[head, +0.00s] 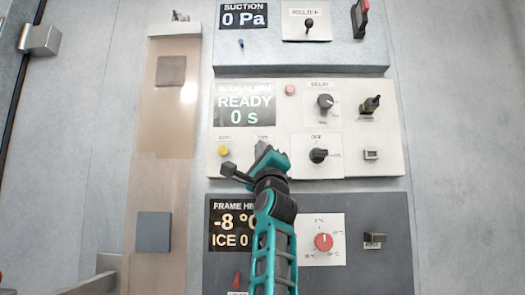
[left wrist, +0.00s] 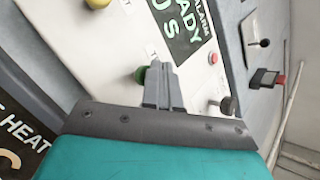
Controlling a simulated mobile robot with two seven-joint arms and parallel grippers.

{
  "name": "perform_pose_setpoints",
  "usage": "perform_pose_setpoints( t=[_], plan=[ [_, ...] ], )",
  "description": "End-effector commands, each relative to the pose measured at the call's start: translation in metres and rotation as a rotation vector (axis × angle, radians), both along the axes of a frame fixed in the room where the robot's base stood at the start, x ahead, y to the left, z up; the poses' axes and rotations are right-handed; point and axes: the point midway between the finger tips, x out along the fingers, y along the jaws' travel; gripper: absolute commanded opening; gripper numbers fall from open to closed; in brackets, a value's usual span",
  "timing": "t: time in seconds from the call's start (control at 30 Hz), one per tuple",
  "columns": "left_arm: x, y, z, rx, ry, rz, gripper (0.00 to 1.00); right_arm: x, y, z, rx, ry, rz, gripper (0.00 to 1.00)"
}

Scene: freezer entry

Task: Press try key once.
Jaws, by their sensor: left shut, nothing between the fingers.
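The door alarm panel (head: 305,160) is pale, and its display (head: 245,108) reads READY 0 s. A green round button (left wrist: 142,74) shows in the left wrist view beside my left fingertips. It matches the spot under a small label in the head view, where my gripper hides it; the label is too blurred to read surely as try. My left gripper (head: 264,158) is shut and empty in front of the panel's lower part. Its grey fingers also show in the left wrist view (left wrist: 161,72), overlapping the green button's edge; I cannot tell whether they touch it.
A yellow button (head: 223,151) is left of the gripper. A black knob (head: 318,156) is to the right, with another knob (head: 325,101) above. A pink-red button (head: 290,90) is higher up. The frame heat panel (head: 370,210) is below and the suction panel (head: 290,55) above.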

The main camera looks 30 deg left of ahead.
Motion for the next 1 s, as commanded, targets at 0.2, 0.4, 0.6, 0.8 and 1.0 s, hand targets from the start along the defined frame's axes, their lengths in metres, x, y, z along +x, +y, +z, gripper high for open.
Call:
perform_pose_setpoints(
  t=[0.2, 0.4, 0.6, 0.8, 1.0],
  plan=[
    [0.002, 0.002, 0.0, -0.001, 0.0, 0.0, 0.0, 0.0, 0.0, -0.001, 0.0, 0.0, 0.0, 0.7],
    [0.005, 0.003, 0.0, 0.0, 0.002, 0.0, 0.0, 0.0, 0.0, -0.002, 0.0, 0.0, 0.0, 0.7],
    [0.005, 0.003, 0.0, -0.001, 0.001, 0.0, 0.0, 0.0, 0.0, -0.002, 0.0, 0.0, 0.0, 0.7],
    [0.002, 0.001, 0.0, -0.001, 0.0, 0.0, 0.0, 0.0, 0.0, 0.0, 0.0, 0.0, 0.0, 0.7],
    [-0.007, -0.005, 0.0, -0.001, 0.0, 0.0, 0.0, 0.0, 0.0, 0.005, 0.0, 0.0, 0.0, 0.7]
  ],
)
